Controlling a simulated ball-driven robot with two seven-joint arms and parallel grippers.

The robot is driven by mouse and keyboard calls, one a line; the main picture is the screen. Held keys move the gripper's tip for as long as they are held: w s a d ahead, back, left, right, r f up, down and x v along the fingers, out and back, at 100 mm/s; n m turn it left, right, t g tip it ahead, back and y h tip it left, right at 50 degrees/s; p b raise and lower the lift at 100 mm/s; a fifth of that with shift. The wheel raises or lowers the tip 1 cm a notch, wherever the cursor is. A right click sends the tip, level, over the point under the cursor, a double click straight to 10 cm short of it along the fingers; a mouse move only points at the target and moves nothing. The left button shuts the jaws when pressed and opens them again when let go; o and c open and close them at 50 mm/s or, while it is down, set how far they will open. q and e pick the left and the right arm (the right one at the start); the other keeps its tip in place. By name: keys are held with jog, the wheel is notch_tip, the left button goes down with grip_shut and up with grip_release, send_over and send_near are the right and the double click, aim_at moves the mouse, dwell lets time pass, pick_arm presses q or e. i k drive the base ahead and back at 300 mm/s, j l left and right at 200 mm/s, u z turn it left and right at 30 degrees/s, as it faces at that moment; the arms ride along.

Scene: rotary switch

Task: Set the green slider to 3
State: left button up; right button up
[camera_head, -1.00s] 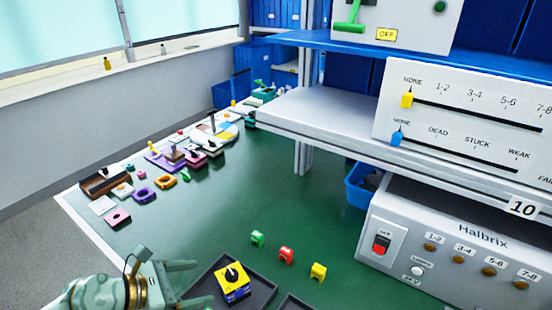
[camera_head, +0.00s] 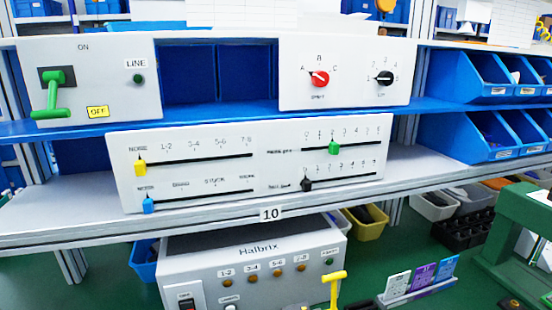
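The green slider (camera_head: 334,148) sits on the upper right track of the white slider panel (camera_head: 258,190), on the middle shelf. Small numbers run above its track; they are small, but the slider appears to stand near the 2, left of the middle. A black slider (camera_head: 307,185) is at the left end of the track below. A yellow slider (camera_head: 140,167) and a blue slider (camera_head: 148,204) are at the left ends of the two left tracks. Neither of my grippers is in view, and nothing touches the green slider.
Above, a box has a green lever (camera_head: 52,95) and another has a red knob (camera_head: 319,79) and a black knob (camera_head: 384,78). The Halbrix box (camera_head: 255,262) stands below the shelf. A yellow handle (camera_head: 335,285) rises beside it. Blue bins (camera_head: 480,78) are at right.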

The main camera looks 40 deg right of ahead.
aim_at(334, 147)
jog(key=z, duration=1.45)
